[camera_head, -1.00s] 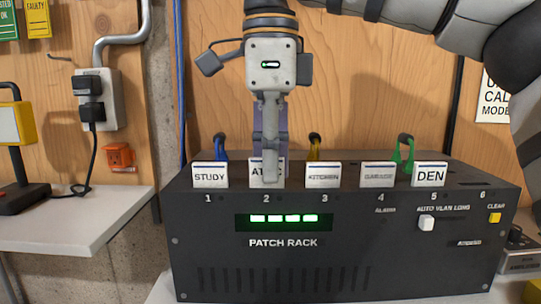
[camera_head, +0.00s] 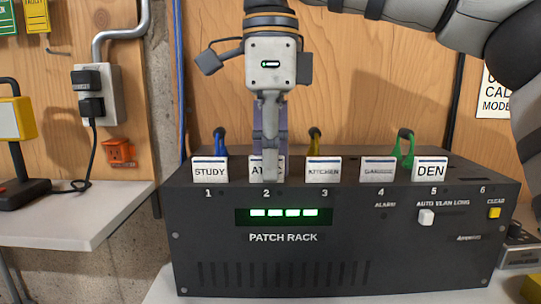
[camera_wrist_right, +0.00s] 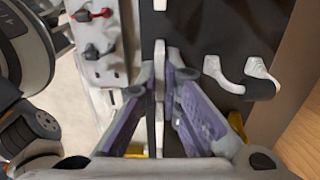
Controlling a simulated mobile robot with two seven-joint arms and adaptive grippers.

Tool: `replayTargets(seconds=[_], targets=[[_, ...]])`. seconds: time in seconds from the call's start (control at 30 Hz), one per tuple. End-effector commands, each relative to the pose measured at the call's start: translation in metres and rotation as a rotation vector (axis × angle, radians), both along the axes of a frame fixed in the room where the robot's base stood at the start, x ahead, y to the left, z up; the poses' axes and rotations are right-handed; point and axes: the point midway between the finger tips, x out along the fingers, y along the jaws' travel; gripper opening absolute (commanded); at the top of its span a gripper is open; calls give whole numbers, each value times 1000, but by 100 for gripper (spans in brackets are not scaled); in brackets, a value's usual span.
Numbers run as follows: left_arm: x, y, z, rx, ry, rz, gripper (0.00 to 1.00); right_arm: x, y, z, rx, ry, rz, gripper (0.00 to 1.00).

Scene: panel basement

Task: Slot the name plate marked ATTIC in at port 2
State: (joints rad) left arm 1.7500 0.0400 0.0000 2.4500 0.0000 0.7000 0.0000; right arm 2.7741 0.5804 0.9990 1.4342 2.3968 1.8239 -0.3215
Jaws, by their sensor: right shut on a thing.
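The white name plate marked ATTIC (camera_head: 255,170) stands upright at port 2 of the dark patch rack (camera_head: 345,275), its top edge about level with its neighbours. My right gripper (camera_head: 270,172) points down and is shut on it. The fingers cover the right part of its lettering. Whether its bottom edge is fully seated is hidden. In the right wrist view the gripper's fingers (camera_wrist_right: 168,80) are close together around a thin edge. My left gripper is not in view.
Plates STUDY (camera_head: 210,170), KITCHEN (camera_head: 323,170), a blurred one (camera_head: 378,170) at port 4 and DEN (camera_head: 430,170) stand in the row. Blue, yellow and green cable loops (camera_head: 404,148) rise behind. Port 6 has no plate. A bench (camera_head: 90,210) stands at left.

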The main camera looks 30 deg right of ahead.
Motion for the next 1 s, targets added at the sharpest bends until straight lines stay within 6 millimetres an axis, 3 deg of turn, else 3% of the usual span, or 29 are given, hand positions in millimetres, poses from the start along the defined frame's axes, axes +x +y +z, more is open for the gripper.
replayTargets(seconds=[0.17,0.2,0.27,0.5,0.6,1.0], targets=[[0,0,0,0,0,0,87,0,0,0,0,0,0,0],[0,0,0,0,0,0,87,0,0,0,0,0,0,13],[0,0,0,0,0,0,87,0,0,0,0,0,0,26],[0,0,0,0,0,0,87,0,0,0,0,0,0,29],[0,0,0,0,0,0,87,0,0,0,0,0,0,46],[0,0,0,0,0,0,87,1,0,9,0,-1,-2,46]])
